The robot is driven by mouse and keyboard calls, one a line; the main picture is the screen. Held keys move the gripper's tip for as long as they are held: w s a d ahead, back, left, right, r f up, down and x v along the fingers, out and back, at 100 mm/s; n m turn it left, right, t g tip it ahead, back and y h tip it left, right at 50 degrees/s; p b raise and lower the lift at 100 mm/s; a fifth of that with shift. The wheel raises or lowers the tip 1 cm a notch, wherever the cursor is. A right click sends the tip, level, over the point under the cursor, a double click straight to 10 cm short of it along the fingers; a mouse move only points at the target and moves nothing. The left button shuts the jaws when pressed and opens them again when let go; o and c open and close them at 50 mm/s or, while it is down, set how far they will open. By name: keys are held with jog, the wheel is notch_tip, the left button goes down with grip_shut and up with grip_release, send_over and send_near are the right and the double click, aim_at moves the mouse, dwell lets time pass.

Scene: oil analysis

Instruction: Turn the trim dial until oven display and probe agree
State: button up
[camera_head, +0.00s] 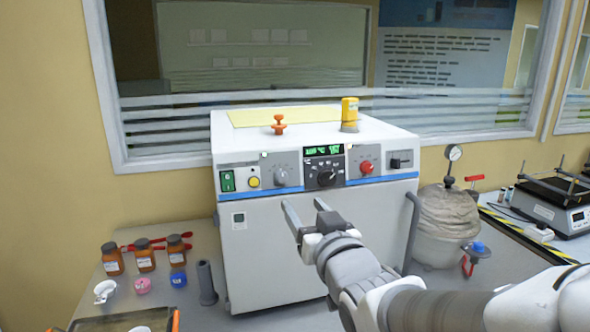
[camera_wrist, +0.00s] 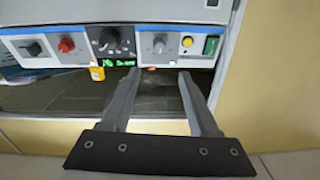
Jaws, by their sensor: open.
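The white oven (camera_head: 265,255) stands on the bench with a control panel across its upper front. A black dial (camera_head: 326,178) sits under a small green-lit display (camera_head: 323,150); its digits are too small to read. A grey dial (camera_head: 281,178) is left of it. I cannot tell by label which is the trim dial. A yellow device (camera_head: 349,113), possibly the probe, stands on the oven top. My gripper (camera_head: 303,204) is open and empty, in front of and below the panel. In the wrist view the picture is inverted; the black dial (camera_wrist: 109,40) is above my gripper (camera_wrist: 158,74).
The panel also has a green switch (camera_head: 227,181), a yellow button (camera_head: 253,182), a red knob (camera_head: 366,167) and a black switch (camera_head: 401,159). An orange knob (camera_head: 279,124) stands on top. Brown bottles (camera_head: 145,255) are left; a wrapped vessel with a gauge (camera_head: 447,215) is right.

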aim_at(283, 177)
jog(key=p+x, duration=0.4)
jog(key=x, duration=0.9)
jog(key=shift+w+a, duration=0.1)
jog(key=shift+w, duration=0.15)
grip_shut()
